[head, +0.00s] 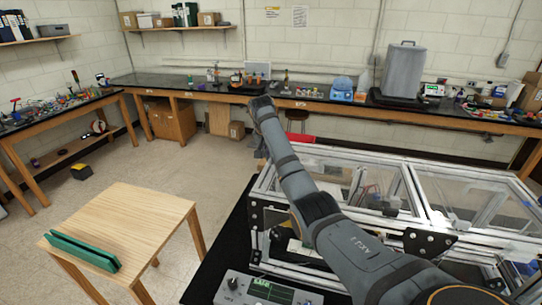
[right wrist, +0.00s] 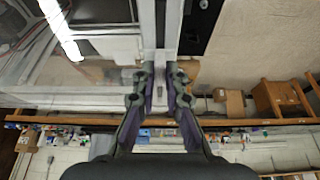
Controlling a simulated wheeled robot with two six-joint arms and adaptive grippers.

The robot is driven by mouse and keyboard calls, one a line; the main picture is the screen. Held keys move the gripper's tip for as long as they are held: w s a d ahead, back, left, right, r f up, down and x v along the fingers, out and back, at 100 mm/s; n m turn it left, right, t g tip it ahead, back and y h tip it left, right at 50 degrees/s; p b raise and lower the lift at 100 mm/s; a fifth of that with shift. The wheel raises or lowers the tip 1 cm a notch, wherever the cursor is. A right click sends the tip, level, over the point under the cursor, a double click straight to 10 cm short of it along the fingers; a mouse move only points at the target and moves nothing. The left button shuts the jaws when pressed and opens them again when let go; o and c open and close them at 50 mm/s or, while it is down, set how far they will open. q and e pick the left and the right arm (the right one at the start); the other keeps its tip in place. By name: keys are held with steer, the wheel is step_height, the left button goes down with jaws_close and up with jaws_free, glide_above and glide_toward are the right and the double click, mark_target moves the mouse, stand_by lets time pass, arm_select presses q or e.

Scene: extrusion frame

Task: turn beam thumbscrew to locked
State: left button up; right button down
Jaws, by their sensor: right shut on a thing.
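The metal extrusion frame (head: 480,240) with clear panels stands at the right in the head view, and my right arm crosses in front of it. In the right wrist view a pale beam (right wrist: 148,22) of the frame runs down to my right gripper (right wrist: 160,72). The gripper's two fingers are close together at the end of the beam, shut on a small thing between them. That is where the beam thumbscrew sits, but the fingertips hide most of it and its turn position cannot be read. In the head view my arm hides the fingertips. My left gripper is not in view.
A wooden table (head: 150,215) with a green bar (head: 82,250) stands at the left. A control box with a green display (head: 270,290) sits at the front by the frame. A long black-topped bench (head: 330,105) lines the back wall.

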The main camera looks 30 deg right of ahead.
mark_target(268, 168)
steer(key=shift+w+r, duration=0.1)
steer(key=shift+r, duration=0.2)
steer(key=c, duration=1.5)
jaws_free()
steer(key=shift+o, duration=0.5)
steer(key=shift+f, duration=0.15)
steer(key=v, duration=0.7)
steer(key=shift+s+r, duration=0.2)
steer(key=shift+a, duration=0.1)
steer(key=shift+a, duration=0.1)
